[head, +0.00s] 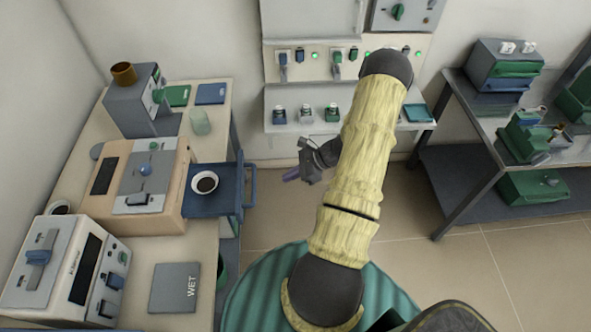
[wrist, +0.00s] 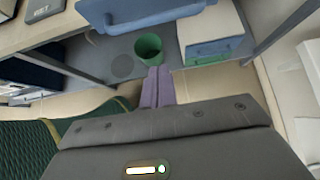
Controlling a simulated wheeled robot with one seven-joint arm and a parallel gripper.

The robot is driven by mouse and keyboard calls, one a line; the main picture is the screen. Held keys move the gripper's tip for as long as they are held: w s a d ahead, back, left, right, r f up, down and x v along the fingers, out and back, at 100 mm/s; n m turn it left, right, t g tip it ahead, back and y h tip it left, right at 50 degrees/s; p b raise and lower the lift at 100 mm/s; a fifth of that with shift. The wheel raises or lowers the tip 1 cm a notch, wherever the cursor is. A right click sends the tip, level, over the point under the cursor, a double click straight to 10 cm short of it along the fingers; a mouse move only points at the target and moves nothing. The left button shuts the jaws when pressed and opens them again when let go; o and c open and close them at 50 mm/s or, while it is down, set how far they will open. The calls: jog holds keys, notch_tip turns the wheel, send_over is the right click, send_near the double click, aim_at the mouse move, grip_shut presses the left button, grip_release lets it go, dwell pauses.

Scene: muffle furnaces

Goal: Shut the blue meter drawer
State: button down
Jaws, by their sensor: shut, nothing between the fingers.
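In the wrist view the blue handle (wrist: 150,18) crosses the top, ahead of my fingertips. My gripper (head: 290,175) is to the right of the handle, apart from it. Its purple fingers (wrist: 158,72) are shut together and empty.
The left bench (head: 225,100) carries a tan meter box (head: 165,170), a white device (head: 65,270) and a dark WET pad (head: 175,288). A green bin (wrist: 148,46) stands on the lower shelf. A wall shelf (head: 350,130) is behind my arm. Floor is clear right of the drawer.

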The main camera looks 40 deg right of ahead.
jog(key=w+a+f+p, duration=0.2)
jog(key=w+a+p, duration=0.1)
jog(key=a, duration=0.3)
jog(key=shift+w+a+f, duration=0.3)
jog(key=shift+w+a, duration=0.05)
jog(key=shift+w, duration=0.4)
